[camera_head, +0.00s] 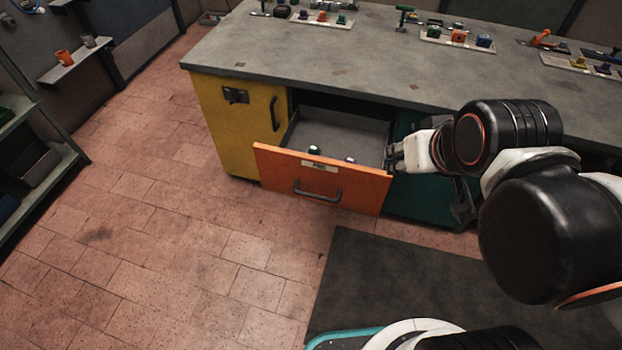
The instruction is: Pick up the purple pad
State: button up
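A small purple item (350,159), perhaps the purple pad, shows just above the front panel of the open orange drawer (340,185). Most of it is hidden behind the panel. A small dark item with a pale top (314,149) lies to its left in the drawer. Other small purple pieces show on the bench, one on the left tray (303,15) and one on the right tray (603,69). My gripper (391,157) is at the drawer's right front corner, right of the purple item and apart from it. Its fingers are too small to read.
The grey-topped bench (320,65) has a yellow cabinet (225,115) left of the drawer and a teal front (420,205) to the right. Trays with coloured pieces line its back. A dark mat (360,275) lies in front. The tiled floor at left is clear.

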aim_at(349, 159)
jog(key=z, duration=0.2)
jog(key=i+j+z, duration=0.1)
jog(key=j+z, duration=0.85)
jog(key=j, duration=0.5)
jog(key=j+z, duration=0.1)
jog(key=j, duration=0.55)
jog(key=k+j, duration=0.1)
jog(key=j, duration=0.5)
jog(key=j+z, duration=0.15)
jog(key=j, duration=0.45)
jog(key=k+j+z, duration=0.1)
jog(key=j, duration=1)
jog(key=k+j, duration=0.15)
jog(key=j, duration=0.9)
jog(key=k, duration=0.15)
jog(key=i+l, duration=0.1)
jog(key=l, duration=0.6)
jog(key=i+u, duration=0.05)
